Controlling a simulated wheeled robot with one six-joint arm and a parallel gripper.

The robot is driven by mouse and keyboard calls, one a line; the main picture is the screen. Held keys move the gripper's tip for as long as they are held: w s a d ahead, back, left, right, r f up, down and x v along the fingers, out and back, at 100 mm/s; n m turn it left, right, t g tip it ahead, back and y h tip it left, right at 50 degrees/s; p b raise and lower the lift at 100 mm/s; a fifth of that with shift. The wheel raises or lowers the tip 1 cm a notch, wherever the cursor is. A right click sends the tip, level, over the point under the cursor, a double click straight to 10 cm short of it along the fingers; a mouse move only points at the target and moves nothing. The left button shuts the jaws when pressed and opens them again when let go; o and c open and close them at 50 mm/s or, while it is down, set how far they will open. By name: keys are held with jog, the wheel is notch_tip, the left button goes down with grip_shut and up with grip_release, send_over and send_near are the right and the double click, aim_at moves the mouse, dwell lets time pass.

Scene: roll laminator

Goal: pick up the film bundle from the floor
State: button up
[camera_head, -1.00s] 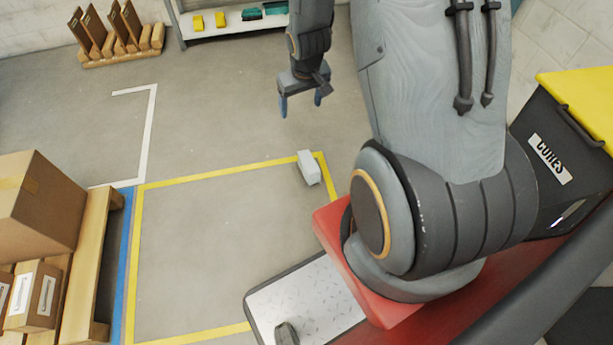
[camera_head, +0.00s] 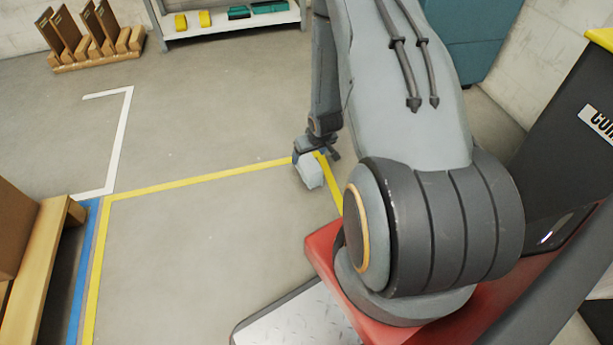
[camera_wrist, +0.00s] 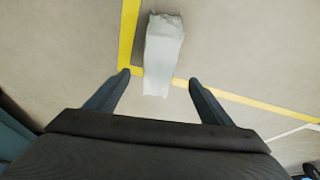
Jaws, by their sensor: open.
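The film bundle (camera_head: 309,172) is a pale grey-white block on the floor at a corner of the yellow floor line. In the wrist view the bundle (camera_wrist: 163,52) lies ahead of my gripper (camera_wrist: 157,76), its near end between the two blue-grey fingertips, with a gap on each side. In the head view my gripper (camera_head: 317,154) is low at the bundle's far end, and the bundle hides part of its fingers. My gripper is open and holds nothing. I cannot tell its exact height above the floor.
A wooden pallet (camera_head: 40,262) with a cardboard box (camera_head: 14,230) stands at the left. A shelf (camera_head: 232,22) with yellow and teal items and a rack of brown boards (camera_head: 92,38) are at the back. The floor inside the yellow line is clear.

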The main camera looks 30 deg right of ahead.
jog(key=shift+b+x, duration=2.55)
jog(key=shift+x, duration=1.65)
jog(key=shift+s+d, duration=0.1)
jog(key=shift+d, duration=0.05)
jog(key=shift+f, duration=0.3)
jog(key=c, duration=1.1)
